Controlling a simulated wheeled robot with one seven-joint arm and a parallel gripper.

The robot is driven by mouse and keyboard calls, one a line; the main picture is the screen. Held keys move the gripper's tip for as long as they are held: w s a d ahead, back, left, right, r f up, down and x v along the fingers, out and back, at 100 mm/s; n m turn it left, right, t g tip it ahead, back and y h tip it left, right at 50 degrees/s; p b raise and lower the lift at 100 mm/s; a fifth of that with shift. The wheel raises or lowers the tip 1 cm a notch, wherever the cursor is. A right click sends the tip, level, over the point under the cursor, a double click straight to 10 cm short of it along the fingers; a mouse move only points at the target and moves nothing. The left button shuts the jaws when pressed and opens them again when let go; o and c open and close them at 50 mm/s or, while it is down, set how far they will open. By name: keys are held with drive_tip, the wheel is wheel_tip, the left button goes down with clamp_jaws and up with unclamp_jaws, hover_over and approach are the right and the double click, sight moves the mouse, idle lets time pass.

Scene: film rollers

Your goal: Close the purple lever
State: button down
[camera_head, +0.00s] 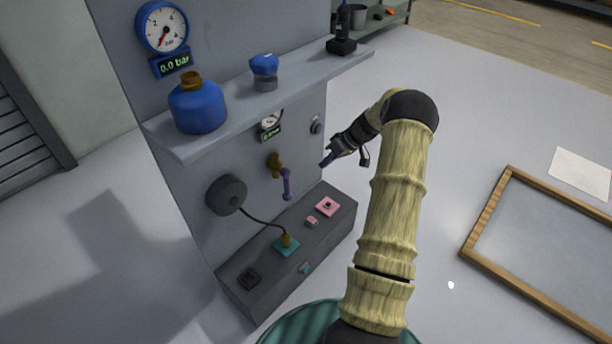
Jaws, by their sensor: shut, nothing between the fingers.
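The purple lever (287,184) is a small handle on the front of the grey panel, below the shelf. It hangs down from a brass valve fitting (275,163) and points roughly downward. My gripper (324,163) is shut and empty, to the right of the lever and slightly higher in the picture. A gap shows between the fingertips and the lever. My arm reaches in from the lower right and hides nothing of the lever.
A shelf (215,135) with a blue bottle (198,108) and a blue-capped item (264,72) juts out above. A black reel (226,195) is left of the lever. A grey box (243,255) with connectors and buttons stands below. Floor to the right is open, with a wooden frame (487,213).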

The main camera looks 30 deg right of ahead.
sight(287, 186)
drive_tip(key=w+a+f+b, duration=0.2)
drive_tip(key=a+f+b, duration=0.3)
drive_tip(key=a+f, duration=0.2)
drive_tip(key=shift+w+a+f, duration=0.35)
drive_tip(key=shift+a+f, duration=0.05)
drive_tip(key=shift+a, duration=0.8)
drive_tip(key=shift+a, duration=0.2)
